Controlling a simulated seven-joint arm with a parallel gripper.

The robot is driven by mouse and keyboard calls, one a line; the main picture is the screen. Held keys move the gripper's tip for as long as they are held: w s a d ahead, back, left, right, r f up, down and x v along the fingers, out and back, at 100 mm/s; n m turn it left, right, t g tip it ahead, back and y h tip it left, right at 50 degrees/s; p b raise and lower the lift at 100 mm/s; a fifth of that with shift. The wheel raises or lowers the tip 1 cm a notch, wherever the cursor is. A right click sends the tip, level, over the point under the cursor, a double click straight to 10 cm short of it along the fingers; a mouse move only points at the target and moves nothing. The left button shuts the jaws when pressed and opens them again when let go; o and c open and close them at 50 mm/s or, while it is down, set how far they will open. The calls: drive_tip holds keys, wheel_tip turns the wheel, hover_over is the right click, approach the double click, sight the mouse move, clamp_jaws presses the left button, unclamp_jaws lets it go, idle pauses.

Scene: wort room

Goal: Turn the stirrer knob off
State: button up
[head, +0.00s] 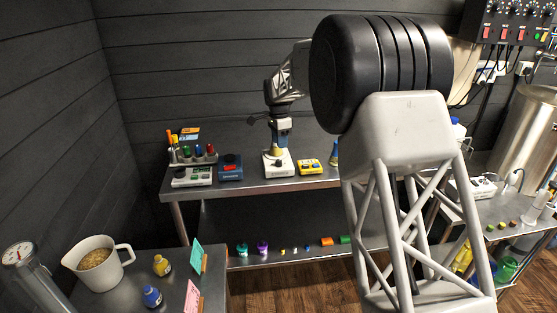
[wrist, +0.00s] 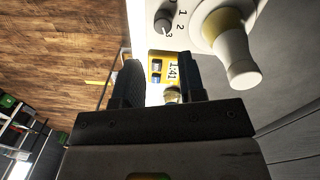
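The white stirrer (head: 278,164) stands on the steel bench at the back in the head view. In the wrist view its white top carries a grey knob (wrist: 162,25) with the printed numbers 1, 2 and 3 around it. I cannot tell the knob's exact setting. A white flask (wrist: 232,45) with a cream-coloured band is beside the knob. My gripper (wrist: 156,62) is open, its two black fingers apart with nothing held between them. The fingertips are close to the knob but appear apart from it. In the head view my arm comes down over the stirrer.
A blue device (head: 231,168) and a white device (head: 192,177) stand to the left. A jug (head: 98,262) is on the front-left table.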

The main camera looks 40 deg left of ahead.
sight(278, 161)
drive_tip(key=shift+a+f, duration=0.2)
drive_tip(key=shift+a, duration=0.15)
drive_tip(key=shift+f, duration=0.15)
drive_tip(key=shift+s+d+f, duration=0.1)
drive_tip(key=shift+f, duration=1.8)
drive_tip(key=shift+s+d+f, duration=0.1)
drive_tip(key=shift+f, duration=1.75)
drive_tip(key=shift+c, duration=0.3)
drive_tip(key=c, duration=0.6)
